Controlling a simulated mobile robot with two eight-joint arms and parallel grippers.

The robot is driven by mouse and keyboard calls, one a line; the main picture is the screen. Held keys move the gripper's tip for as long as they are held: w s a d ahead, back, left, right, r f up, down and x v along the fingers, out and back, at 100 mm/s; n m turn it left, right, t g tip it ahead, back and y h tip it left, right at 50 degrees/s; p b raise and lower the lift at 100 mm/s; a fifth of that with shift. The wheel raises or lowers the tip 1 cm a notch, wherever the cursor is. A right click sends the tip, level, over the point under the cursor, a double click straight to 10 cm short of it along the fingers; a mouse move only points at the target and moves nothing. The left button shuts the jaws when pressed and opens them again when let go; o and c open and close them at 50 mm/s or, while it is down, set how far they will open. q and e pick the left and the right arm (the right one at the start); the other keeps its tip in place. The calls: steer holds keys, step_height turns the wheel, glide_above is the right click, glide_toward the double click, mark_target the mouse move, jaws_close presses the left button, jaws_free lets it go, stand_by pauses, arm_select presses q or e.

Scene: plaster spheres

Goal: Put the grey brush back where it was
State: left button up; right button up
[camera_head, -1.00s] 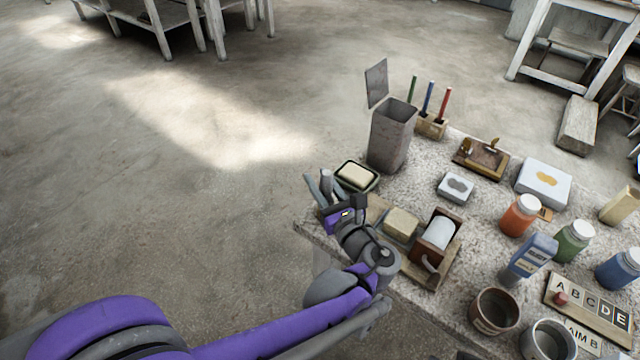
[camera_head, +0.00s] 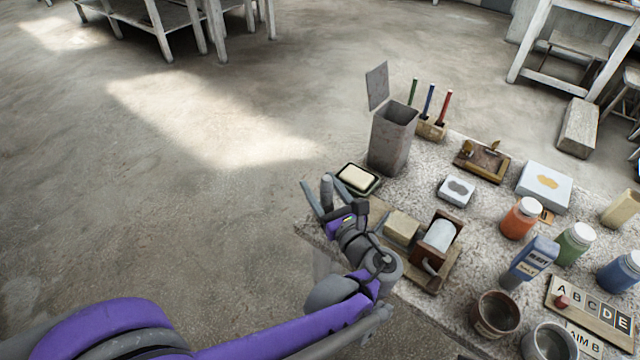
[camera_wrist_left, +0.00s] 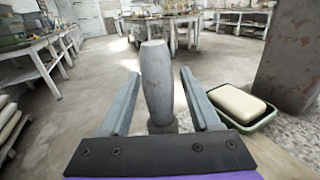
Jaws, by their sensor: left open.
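The grey brush (camera_wrist_left: 157,82) stands roughly upright between the two fingers of my left gripper in the left wrist view, with clear gaps on both sides. Its lower end is partly hidden behind the gripper mount. In the head view the brush (camera_head: 328,188) shows as a grey handle among the fingers, at the near left corner of the table. My left gripper (camera_head: 325,197) is open around it; its fingers also show in the wrist view (camera_wrist_left: 158,100). Whether the brush's foot rests on the table is hidden. My right gripper is not in view.
A soap dish (camera_head: 344,187) with a pale bar lies just beyond the gripper, and a tall grey bin (camera_head: 389,145) stands behind it. A yellowish block (camera_head: 401,227) and a wooden roller stand (camera_head: 430,268) are close right. Jars and boxes fill the table's right. Floor is clear at left.

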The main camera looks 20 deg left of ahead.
arm_select(q)
steer(key=p+v, duration=0.1)
steer(key=v, duration=0.9)
steer(key=shift+r, duration=0.1)
steer(key=shift+v, duration=0.8)
steer(key=shift+a, duration=0.1)
